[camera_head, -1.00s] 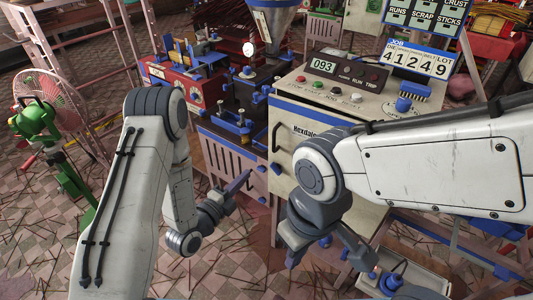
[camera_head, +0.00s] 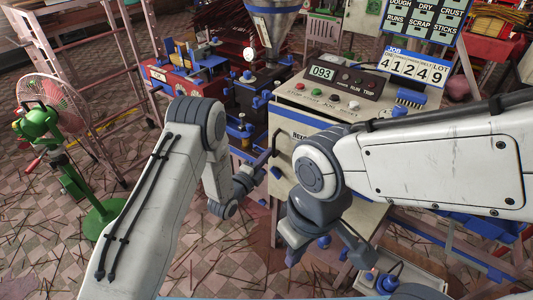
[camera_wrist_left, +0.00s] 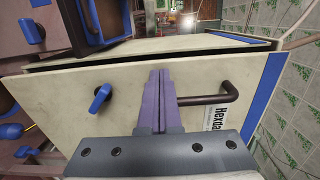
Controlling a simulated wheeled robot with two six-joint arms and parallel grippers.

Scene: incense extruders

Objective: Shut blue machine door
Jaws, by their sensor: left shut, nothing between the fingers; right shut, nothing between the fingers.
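The machine door is a cream front panel with a "Hexda…" label, a dark bar handle and a blue latch. It shows partly in the head view (camera_head: 284,150), behind my right arm, and fills much of the left wrist view (camera_wrist_left: 90,85). A dark gap runs along its upper edge there, so it looks slightly ajar. My left gripper (camera_head: 267,158) is shut and empty at the door; in the wrist view its purple fingers (camera_wrist_left: 160,95) lie between the latch and the handle. Contact is unclear. My right gripper (camera_head: 362,250) is shut, low in front of the machine.
The machine's control panel (camera_head: 340,78) sits above the door. A red machine (camera_head: 170,80) stands to its left, and a green fan (camera_head: 45,120) farther left. A pale tray (camera_head: 420,275) is at lower right. Thin sticks litter the otherwise open tiled floor (camera_head: 60,240).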

